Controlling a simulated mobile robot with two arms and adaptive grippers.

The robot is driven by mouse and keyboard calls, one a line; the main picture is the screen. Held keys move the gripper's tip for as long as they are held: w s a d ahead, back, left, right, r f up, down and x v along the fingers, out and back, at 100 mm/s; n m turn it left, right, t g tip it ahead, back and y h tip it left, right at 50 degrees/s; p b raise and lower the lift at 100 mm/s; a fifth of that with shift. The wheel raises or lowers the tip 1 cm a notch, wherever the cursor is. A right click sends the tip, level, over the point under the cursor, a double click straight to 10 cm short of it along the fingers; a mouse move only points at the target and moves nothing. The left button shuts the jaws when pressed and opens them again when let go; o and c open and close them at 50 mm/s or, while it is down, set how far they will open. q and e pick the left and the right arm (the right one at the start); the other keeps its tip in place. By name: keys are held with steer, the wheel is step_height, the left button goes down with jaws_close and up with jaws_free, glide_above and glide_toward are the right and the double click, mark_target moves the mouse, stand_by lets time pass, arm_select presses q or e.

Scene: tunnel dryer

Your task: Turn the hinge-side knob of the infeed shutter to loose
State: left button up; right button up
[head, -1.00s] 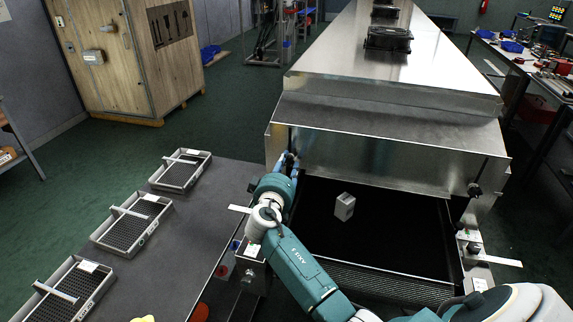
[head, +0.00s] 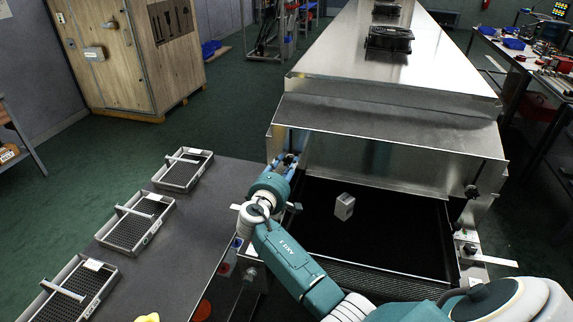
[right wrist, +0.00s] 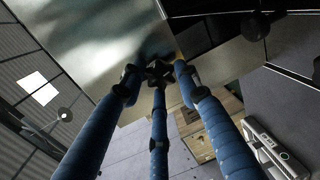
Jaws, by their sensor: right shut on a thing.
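The shutter (head: 400,168) is a bare metal panel at the mouth of the tunnel dryer. One dark knob (head: 471,192) stands uncovered at its right end. My right gripper (head: 291,158) reaches the shutter's left end, where its fingers hide the other knob in the head view. In the right wrist view the blue fingers of the right gripper (right wrist: 158,78) close around a dark lobed knob (right wrist: 157,72). The knob's exact setting cannot be read. My left gripper is not in view.
A black belt (head: 390,235) runs under the shutter with a small grey box (head: 344,207) on it. A dark table (head: 215,196) at left carries wire-mesh trays (head: 133,219).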

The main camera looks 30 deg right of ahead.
steer(key=shift+s+f+n, duration=0.15)
steer(key=shift+f+n, duration=0.2)
steer(key=shift+n, duration=0.05)
steer(key=o, duration=1.1)
steer(key=shift+o, duration=0.2)
steer(key=shift+r, duration=0.2)
steer(key=v, duration=1.2)
